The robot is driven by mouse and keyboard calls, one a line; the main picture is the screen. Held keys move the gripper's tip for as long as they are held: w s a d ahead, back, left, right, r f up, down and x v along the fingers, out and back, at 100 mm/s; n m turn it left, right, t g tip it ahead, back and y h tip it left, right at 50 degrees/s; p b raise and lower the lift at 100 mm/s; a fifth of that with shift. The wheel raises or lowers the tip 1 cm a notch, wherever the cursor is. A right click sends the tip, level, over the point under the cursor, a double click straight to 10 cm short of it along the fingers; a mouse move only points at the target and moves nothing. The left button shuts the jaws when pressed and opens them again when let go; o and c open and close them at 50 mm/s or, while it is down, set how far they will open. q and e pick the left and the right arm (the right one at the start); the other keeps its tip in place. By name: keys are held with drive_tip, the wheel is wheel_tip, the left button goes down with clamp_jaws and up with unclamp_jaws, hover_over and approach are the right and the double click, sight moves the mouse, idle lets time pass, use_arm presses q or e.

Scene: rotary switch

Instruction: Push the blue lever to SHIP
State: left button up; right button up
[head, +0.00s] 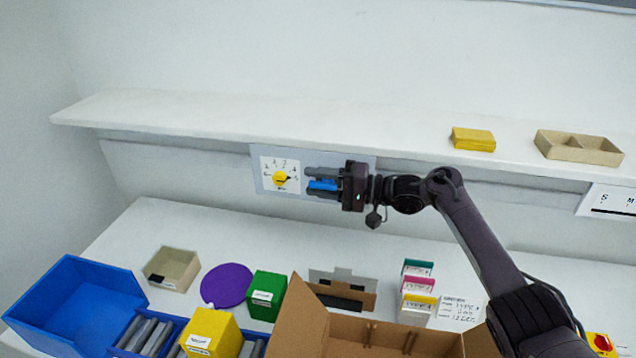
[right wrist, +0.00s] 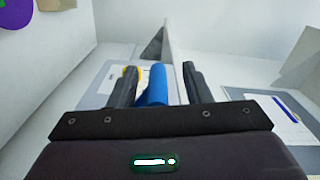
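The blue lever (head: 322,185) is on the grey panel (head: 257,165) under the shelf. In the right wrist view the blue lever (right wrist: 151,88) stands between my right gripper's fingers. My right gripper (head: 318,179) reaches in from the right and its dark fingers are spread around the lever. In the right wrist view the right gripper (right wrist: 159,85) has the lever close to its left finger, with a gap to the right finger. I cannot tell if the left finger touches it. The lever's labels, including SHIP, are hidden or unreadable. My left gripper is not in view.
A yellow knob (head: 279,178) on a white dial is just left of the lever. The white shelf (head: 270,115) overhangs the panel. Below are a blue bin (head: 75,290), a purple disc (head: 226,285), a green box (head: 267,295) and an open cardboard box (head: 345,335).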

drive_tip(key=shift+f, duration=0.1)
drive_tip(key=shift+s+d+f, duration=0.1)
drive_tip(key=shift+d, duration=0.2)
drive_tip(key=b+v, duration=0.3)
drive_tip(key=v, duration=0.4)
drive_tip(key=shift+d, duration=0.1)
